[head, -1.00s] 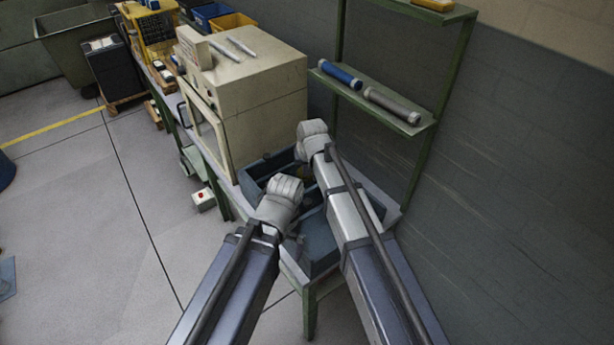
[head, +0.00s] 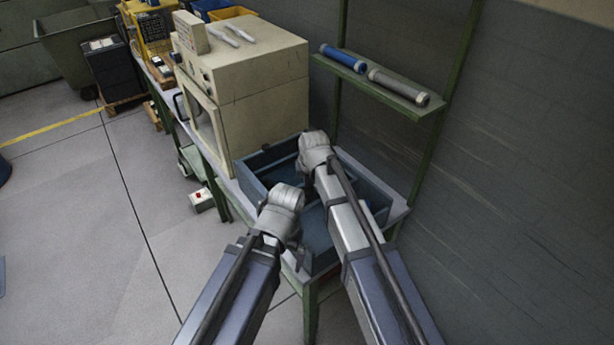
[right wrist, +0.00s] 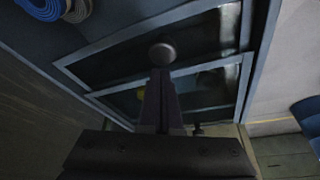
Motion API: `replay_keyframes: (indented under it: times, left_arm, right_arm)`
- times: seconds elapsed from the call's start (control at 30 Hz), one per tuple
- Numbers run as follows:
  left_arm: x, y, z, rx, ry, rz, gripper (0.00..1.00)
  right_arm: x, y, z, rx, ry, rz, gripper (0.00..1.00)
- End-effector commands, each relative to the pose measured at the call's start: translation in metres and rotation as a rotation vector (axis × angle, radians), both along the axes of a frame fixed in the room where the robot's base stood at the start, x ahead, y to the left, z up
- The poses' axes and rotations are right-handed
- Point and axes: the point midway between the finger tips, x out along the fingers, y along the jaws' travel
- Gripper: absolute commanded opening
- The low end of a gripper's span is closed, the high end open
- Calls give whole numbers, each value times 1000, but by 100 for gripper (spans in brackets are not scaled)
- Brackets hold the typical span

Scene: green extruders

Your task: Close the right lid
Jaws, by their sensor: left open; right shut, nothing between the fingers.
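A blue-grey toolbox (head: 262,168) stands open on the bench, with walled compartments showing. My right gripper (head: 314,152) is above its middle; in the head view its fingers are hidden under the wrist. In the right wrist view, my right gripper (right wrist: 161,82) is shut and empty, its tips just below a round grey knob (right wrist: 162,54) in the picture. Whether they touch it I cannot tell. Behind lie the framed compartments (right wrist: 215,76), dark inside. My left gripper (head: 283,205) is open at the toolbox's near left side, its fingers mostly hidden. I cannot clearly make out the right lid.
A beige oven-like cabinet (head: 240,80) stands on the bench just behind the toolbox.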

Motion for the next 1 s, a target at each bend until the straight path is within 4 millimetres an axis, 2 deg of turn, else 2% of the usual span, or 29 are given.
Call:
replay_keyframes:
  times: [0.33,0.47,0.8,1.0]
  left_arm:
    - [0,0,0,0,0,0,100]
    - [0,0,0,0,0,0,100]
    - [0,0,0,0,0,0,100]
    - [0,0,0,0,0,0,100]
  right_arm:
    - [-2,0,0,0,0,0,0]
    - [-11,-6,0,-1,0,-1,0]
    - [-74,-50,0,1,0,-2,0]
    - [-99,-69,0,0,1,-1,0]
